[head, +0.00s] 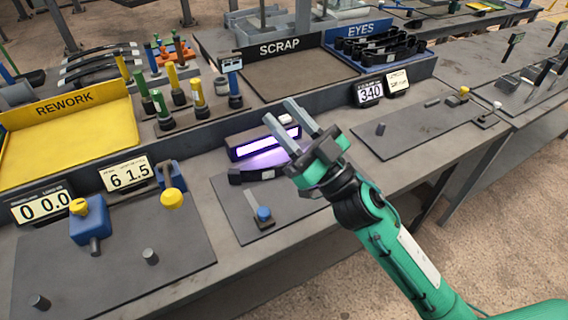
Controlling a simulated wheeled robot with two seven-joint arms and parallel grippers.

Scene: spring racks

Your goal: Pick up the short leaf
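A short dark curved piece (251,174), which looks like a short leaf, lies on the grey mat in front of the purple-lit box (262,143). Several longer dark curved leaves (98,66) lie on a rack at the back left. My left gripper is not in view.
Coloured upright tools stand between. A blue-knobbed lever (264,214) is on the near mat. The right mat (415,130) is mostly clear.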

